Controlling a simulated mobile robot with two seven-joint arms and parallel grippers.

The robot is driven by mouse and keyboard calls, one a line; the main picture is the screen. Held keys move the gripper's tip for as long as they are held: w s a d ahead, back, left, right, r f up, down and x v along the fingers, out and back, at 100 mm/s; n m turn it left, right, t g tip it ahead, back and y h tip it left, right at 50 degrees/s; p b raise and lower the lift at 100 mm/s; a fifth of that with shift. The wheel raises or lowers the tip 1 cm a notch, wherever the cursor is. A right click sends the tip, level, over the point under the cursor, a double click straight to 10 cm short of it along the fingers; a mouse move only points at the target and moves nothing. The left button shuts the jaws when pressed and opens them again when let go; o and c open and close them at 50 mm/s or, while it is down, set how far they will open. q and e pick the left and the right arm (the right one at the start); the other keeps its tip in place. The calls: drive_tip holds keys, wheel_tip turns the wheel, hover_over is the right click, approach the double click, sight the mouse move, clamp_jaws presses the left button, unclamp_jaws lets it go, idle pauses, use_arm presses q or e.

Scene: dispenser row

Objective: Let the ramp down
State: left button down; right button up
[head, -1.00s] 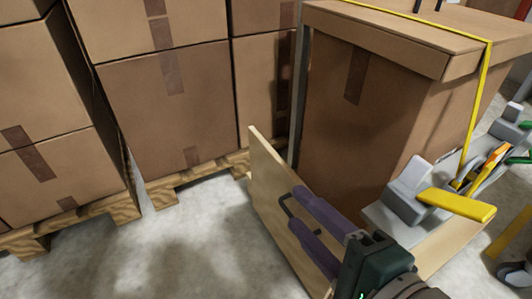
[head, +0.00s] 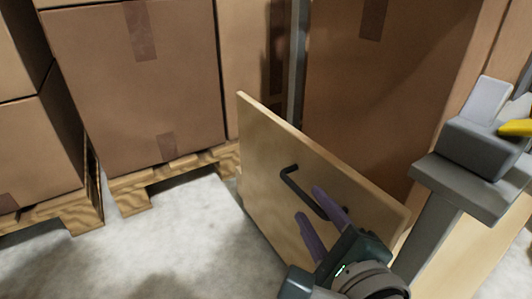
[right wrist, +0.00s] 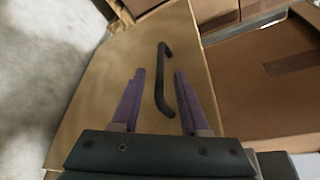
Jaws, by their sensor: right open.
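The ramp is a pale wooden panel (head: 265,160) standing steeply on edge in front of a tall carton. It also fills the middle of the right wrist view (right wrist: 110,75). A dark bar handle (head: 298,184) is fixed to its face. My right gripper (head: 309,203) has its two purple fingers spread, with the fingertips close to the handle. In the right wrist view the handle (right wrist: 161,75) lies ahead of the open gripper (right wrist: 158,72), its lower end nearer the right finger. I cannot tell whether a finger touches it. My left gripper is not in view.
Stacked cartons (head: 140,90) on a wooden pallet (head: 170,175) stand at the left and behind. A grey post with a bracket (head: 470,185) and a yellow part (head: 516,128) stands to the right. Bare concrete floor (head: 180,235) is clear in front of the ramp.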

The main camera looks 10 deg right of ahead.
sight(307, 201)
drive_tip(key=b+x, duration=0.1)
drive_tip(key=x, duration=0.4)
drive_tip(key=shift+s, duration=0.1)
drive_tip(key=shift+c, duration=0.4)
clamp_jaws()
idle(0.9)
